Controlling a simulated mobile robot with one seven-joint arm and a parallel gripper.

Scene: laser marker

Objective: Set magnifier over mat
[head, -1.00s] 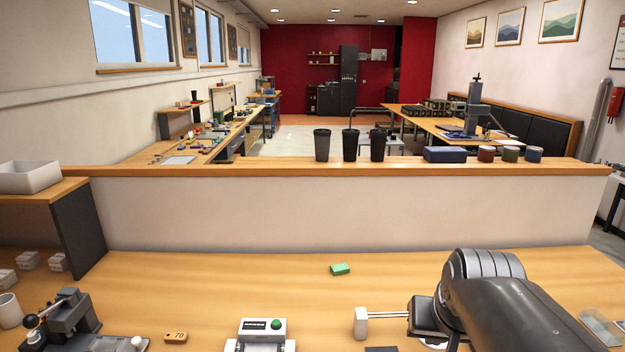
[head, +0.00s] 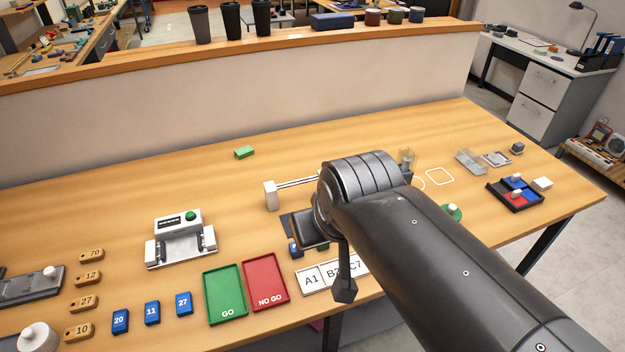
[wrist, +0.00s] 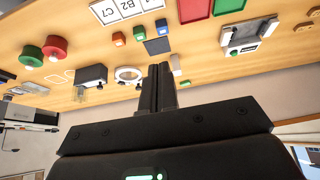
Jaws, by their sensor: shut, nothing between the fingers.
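A white block (head: 270,196) with a thin bar (head: 297,182) running right stands at mid-table; my arm hides the bar's far end in the head view. In the wrist view a white ring (wrist: 117,74), which looks like the magnifier, stands left of my fingers, and the white block (wrist: 176,63) is to their right. I cannot tell how the ring joins the bar. The dark mat (wrist: 157,46) lies flat beyond my fingertips, partly covered by my arm in the head view (head: 290,226). My gripper (wrist: 160,67) is shut and empty, apart from the ring.
A green tray (head: 225,292) and a red tray (head: 265,281) lie left of the label plate (head: 312,280). A grey fixture (head: 180,246) stands farther left. A green block (head: 244,152) lies at the back. Small blue blocks (head: 152,313) line the front. The back left table is clear.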

